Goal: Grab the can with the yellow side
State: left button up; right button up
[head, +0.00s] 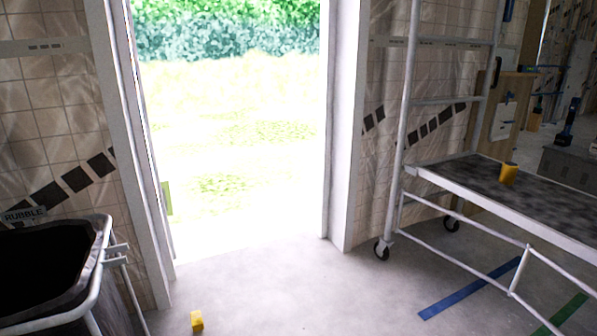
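A small yellow can-like object (509,174) stands upright on the dark platform (470,172) of the wheeled scaffold at the right. Its visible side is yellow and its top looks darker. A second small yellow object (197,321) sits on the floor at the bottom, left of the middle. It looks more like a block, but it is too small to tell for sure. Neither of my grippers is in the head view.
The scaffold's white frame (408,95) stands on castors right of the open doorway (235,150). A black rubble bin (45,265) with a white tubular frame stands at the left. Blue tape (470,288) marks the floor.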

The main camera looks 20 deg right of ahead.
aim_at(509, 170)
jog(key=i+l+z, duration=0.15)
jog(key=i+z, duration=0.35)
jog(key=i, duration=0.2)
jog(key=i+j+z, duration=0.15)
jog(key=i+z, duration=0.3)
jog(key=i, duration=0.25)
jog(key=i+l+u, duration=0.1)
jog(key=i+u, duration=0.35)
jog(key=i+l+u, duration=0.2)
jog(key=u, duration=0.25)
jog(key=i+u, duration=0.15)
jog(key=u, duration=7.2)
